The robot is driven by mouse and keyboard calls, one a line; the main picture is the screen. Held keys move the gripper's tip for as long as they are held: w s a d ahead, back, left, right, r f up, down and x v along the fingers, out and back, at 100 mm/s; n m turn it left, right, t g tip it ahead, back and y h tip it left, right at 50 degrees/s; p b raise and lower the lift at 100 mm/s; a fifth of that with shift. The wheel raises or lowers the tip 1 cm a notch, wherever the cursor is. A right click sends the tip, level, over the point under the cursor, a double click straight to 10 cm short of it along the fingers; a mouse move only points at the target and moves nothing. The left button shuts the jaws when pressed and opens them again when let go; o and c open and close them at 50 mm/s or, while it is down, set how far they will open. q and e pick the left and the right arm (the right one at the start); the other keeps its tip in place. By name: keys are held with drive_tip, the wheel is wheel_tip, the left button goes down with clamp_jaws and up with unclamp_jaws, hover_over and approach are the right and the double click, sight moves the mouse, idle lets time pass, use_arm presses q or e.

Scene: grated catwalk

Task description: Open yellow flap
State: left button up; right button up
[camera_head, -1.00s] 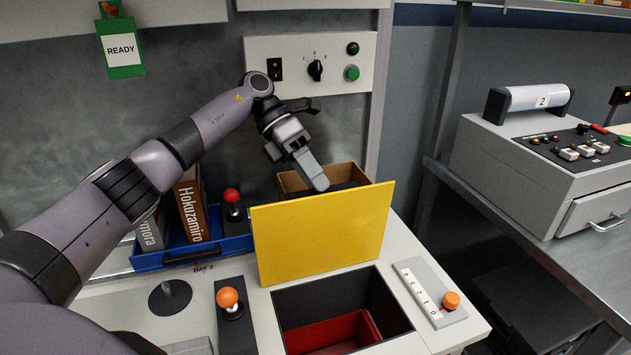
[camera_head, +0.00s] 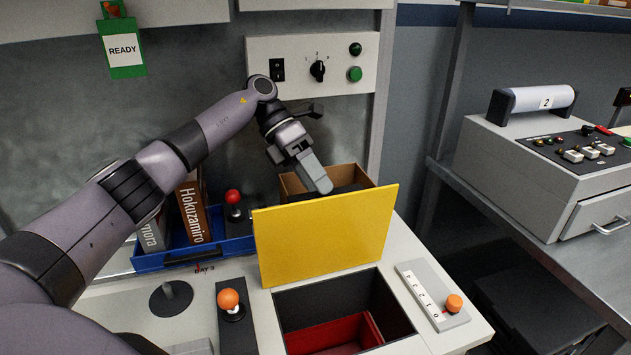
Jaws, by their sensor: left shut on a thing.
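The yellow flap (camera_head: 325,237) stands raised, nearly upright, at the back edge of a dark rectangular opening (camera_head: 300,305) in the light counter. A red bin (camera_head: 335,333) shows inside the opening. My left gripper (camera_head: 322,184) is at the flap's top edge, coming from behind it. Its fingers look closed together, and the fingertips are at or just behind the edge. The flap hides part of what is behind it. My right gripper is not in view.
A blue tray (camera_head: 150,262) with books and a red-knobbed lever (camera_head: 233,197) stands left of the flap. A brown box (camera_head: 290,184) is behind it. An orange-knobbed lever (camera_head: 229,300) and a slider panel (camera_head: 433,293) flank the opening. A control panel (camera_head: 300,68) is on the wall.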

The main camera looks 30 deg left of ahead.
use_arm(q)
drive_tip(key=v, duration=0.7)
drive_tip(key=shift+s+f, duration=0.1)
drive_tip(key=shift+s, duration=0.05)
idle(0.4)
